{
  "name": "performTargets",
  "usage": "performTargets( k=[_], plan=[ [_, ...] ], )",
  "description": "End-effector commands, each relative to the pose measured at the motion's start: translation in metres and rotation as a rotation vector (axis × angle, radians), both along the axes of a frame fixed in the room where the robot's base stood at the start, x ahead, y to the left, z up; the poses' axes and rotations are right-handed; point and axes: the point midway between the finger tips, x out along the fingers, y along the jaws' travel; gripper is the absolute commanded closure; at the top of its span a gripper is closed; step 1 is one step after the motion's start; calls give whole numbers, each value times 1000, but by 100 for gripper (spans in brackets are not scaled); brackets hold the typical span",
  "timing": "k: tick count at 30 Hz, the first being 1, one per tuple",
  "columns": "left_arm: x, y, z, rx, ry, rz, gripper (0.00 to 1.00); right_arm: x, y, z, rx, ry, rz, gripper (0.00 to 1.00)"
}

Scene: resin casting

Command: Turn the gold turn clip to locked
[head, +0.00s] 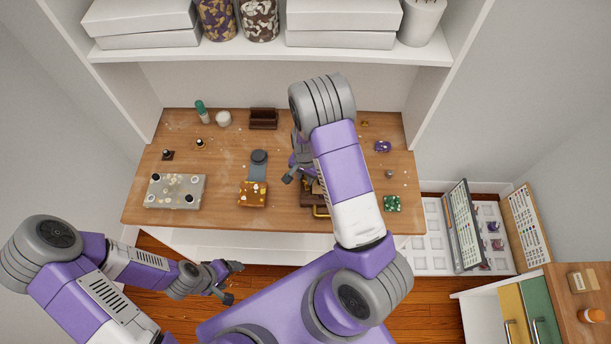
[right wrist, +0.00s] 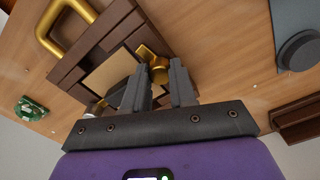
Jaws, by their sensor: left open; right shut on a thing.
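A brown wooden frame (right wrist: 78,68) with a pale panel and a gold bar handle (right wrist: 60,20) fills the left of the right wrist view. The gold turn clip (right wrist: 148,53) sits at the frame's edge. My right gripper (right wrist: 162,86) is shut on the clip, with gold showing between its fingers; the fingers hide part of it. In the head view my right arm covers most of the frame (head: 307,197), and the clip cannot be made out. My left gripper (head: 234,281) is open and empty, in front of the table, away from the frame.
On the table (head: 225,215) are a grey tray (head: 176,178), an amber block (head: 252,199), a grey plate with a round knob (head: 258,158), a dark brown rack (head: 263,115) and a green piece (head: 391,203). A white shelf (head: 270,52) overhangs the back.

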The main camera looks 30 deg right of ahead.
Motion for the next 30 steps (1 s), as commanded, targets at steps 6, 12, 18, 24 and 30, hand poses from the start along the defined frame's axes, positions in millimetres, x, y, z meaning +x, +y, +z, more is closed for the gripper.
performTargets(
  k=[6,12,18,24,30],
  plan=[
    [0,0,-7,0,0,0,25,0,0,-1,1,-2,194,100],
    [0,0,-13,0,0,0,25,0,-1,-1,0,-2,385,100],
    [0,0,-20,0,0,0,25,0,-1,-1,0,-1,575,100],
    [0,0,-27,0,0,0,25,0,-1,-1,0,-3,764,100],
    [0,0,-33,0,0,0,25,0,-1,-1,0,-1,954,100]
  ],
)
